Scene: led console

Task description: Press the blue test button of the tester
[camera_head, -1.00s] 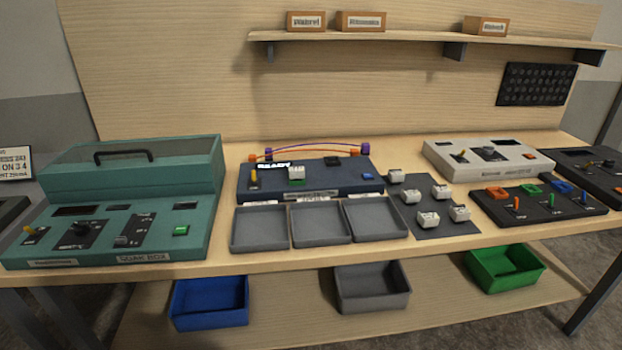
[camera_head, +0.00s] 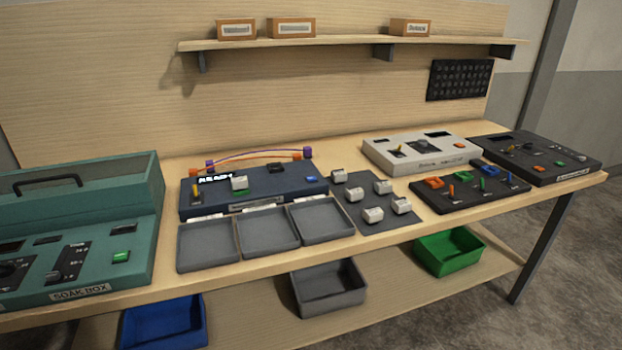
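The tester appears to be the dark blue console (camera_head: 285,186) at the middle of the bench, with a lit display (camera_head: 215,179) at its left. A small blue button (camera_head: 311,179) sits at the right of its top face. A yellow-tipped lever (camera_head: 196,195) stands at its left, and a white block on a green base (camera_head: 239,184) sits near its middle. Orange and purple posts with wires between them stand along its back edge. Neither of my grippers is in view.
Three grey trays (camera_head: 268,247) lie in front of the console. A dark mat (camera_head: 352,212) with several white blocks is to its right. A teal soak box (camera_head: 130,215) stands at left. Grey and black consoles (camera_head: 540,160) fill the right. Bins sit on the lower shelf.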

